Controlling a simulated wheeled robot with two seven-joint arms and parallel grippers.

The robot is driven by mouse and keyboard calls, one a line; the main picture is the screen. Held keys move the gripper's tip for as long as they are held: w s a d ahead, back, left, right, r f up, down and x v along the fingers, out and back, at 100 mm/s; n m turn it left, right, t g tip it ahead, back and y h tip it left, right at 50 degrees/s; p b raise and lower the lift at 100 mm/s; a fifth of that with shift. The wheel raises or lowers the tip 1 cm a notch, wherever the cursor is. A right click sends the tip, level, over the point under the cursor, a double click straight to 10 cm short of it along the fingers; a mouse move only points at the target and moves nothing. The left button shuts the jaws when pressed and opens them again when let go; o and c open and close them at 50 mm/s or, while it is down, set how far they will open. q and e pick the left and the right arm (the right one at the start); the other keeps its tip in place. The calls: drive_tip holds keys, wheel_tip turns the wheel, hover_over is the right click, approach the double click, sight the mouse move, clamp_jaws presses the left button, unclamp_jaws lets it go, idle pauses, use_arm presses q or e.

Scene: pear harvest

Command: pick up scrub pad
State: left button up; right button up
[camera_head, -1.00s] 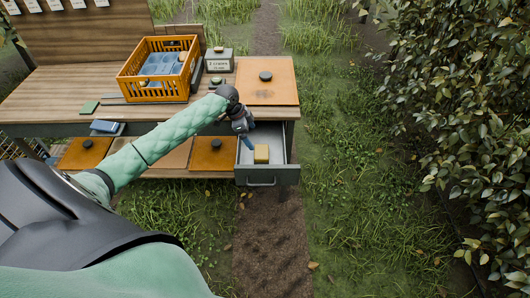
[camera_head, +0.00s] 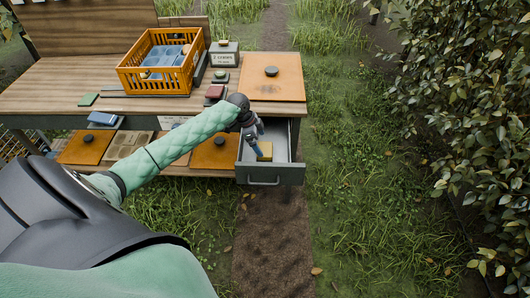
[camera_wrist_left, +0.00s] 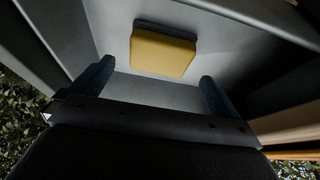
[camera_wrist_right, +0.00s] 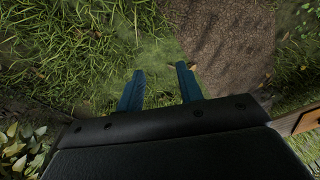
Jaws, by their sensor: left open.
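The scrub pad (camera_head: 265,150) is a yellow block lying in the open grey drawer (camera_head: 272,174) under the right end of the bench. In the left wrist view the pad (camera_wrist_left: 163,52) lies on the drawer floor, just beyond and between my fingertips. My left gripper (camera_head: 257,151) reaches down into the drawer and partly hides the pad. In the left wrist view my left gripper (camera_wrist_left: 158,85) is open and empty, its two blue fingers wide apart. My right gripper (camera_wrist_right: 160,78) shows only in its wrist view, fingers apart, with nothing between them, above grass and soil.
The wooden bench (camera_head: 60,85) carries an orange crate (camera_head: 155,84), a labelled box (camera_head: 224,54) and an orange board with a black knob (camera_head: 271,85). The drawer walls stand close around my left gripper. A leafy bush (camera_head: 465,110) stands at the right.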

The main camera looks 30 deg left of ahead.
sight(264, 149)
use_arm(q)
drive_tip(key=shift+w+d+f, duration=0.1)
drive_tip(key=shift+d+f, duration=0.1)
drive_tip(key=shift+f, duration=0.25)
drive_tip(key=p+x, duration=0.2)
drive_tip(key=x, duration=0.1)
drive_tip(key=shift+d+f, duration=0.1)
drive_tip(key=shift+x, duration=0.9)
drive_tip(key=c, duration=0.8)
use_arm(e)
wheel_tip(264, 149, down, 9)
drive_tip(key=s+d, duration=0.1)
drive_tip(key=s, duration=0.1)
drive_tip(key=shift+d, duration=0.3)
